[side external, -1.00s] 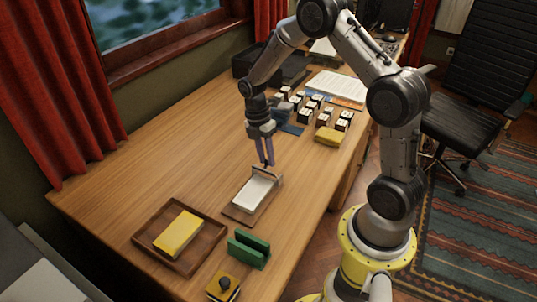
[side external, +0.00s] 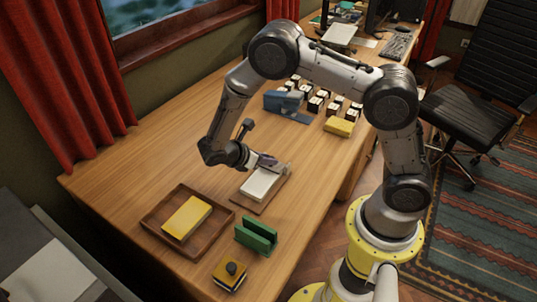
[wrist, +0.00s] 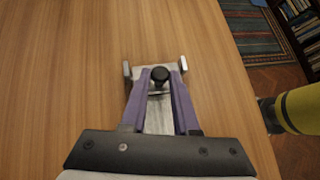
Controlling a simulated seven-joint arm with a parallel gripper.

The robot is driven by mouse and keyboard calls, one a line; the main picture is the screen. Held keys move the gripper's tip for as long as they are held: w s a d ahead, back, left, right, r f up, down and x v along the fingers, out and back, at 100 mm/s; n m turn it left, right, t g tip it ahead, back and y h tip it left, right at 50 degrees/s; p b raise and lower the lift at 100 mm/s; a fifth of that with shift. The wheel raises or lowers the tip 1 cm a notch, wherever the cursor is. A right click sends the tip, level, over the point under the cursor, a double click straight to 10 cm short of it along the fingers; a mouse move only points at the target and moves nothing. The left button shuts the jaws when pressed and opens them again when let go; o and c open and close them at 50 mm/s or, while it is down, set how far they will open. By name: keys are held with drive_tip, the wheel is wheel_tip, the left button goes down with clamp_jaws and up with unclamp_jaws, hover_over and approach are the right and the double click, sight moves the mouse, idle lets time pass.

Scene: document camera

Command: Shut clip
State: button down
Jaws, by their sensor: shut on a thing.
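The clip is a metal piece at the far end of a small wooden board (side external: 243,206) that bears a white pad (side external: 258,186). In the wrist view the clip (wrist: 127,69) shows as a pale metal bracket with an upright at each side and a round black knob (wrist: 160,74) in the middle. My gripper (wrist: 161,78) has its two purple fingers shut on the knob, one at each side. In the side view my gripper (side external: 275,163) is low and tilted over the far end of the board, hiding part of the clip. The clip's exact angle is hard to tell.
A wooden tray (side external: 152,219) with a yellow block (side external: 187,217) lies at left. A green holder (side external: 256,236) and a yellow-and-black stamp (side external: 230,274) stand near the front edge. A blue punch (side external: 284,103), several small dark blocks and a yellow pad (side external: 339,127) stand behind.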

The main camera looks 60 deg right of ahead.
drive_tip(key=shift+a+f+h, duration=0.25)
drive_tip(key=shift+h, duration=0.45)
drive_tip(key=c, duration=0.7)
unclamp_jaws()
drive_tip(key=shift+o, duration=0.2)
drive_tip(key=shift+a, duration=0.1)
drive_tip(key=v, duration=1.3)
drive_tip(key=shift+w+a+r, duration=0.15)
drive_tip(key=shift+a+r, duration=0.05)
drive_tip(key=shift+r, duration=0.05)
drive_tip(key=shift+d, duration=0.1)
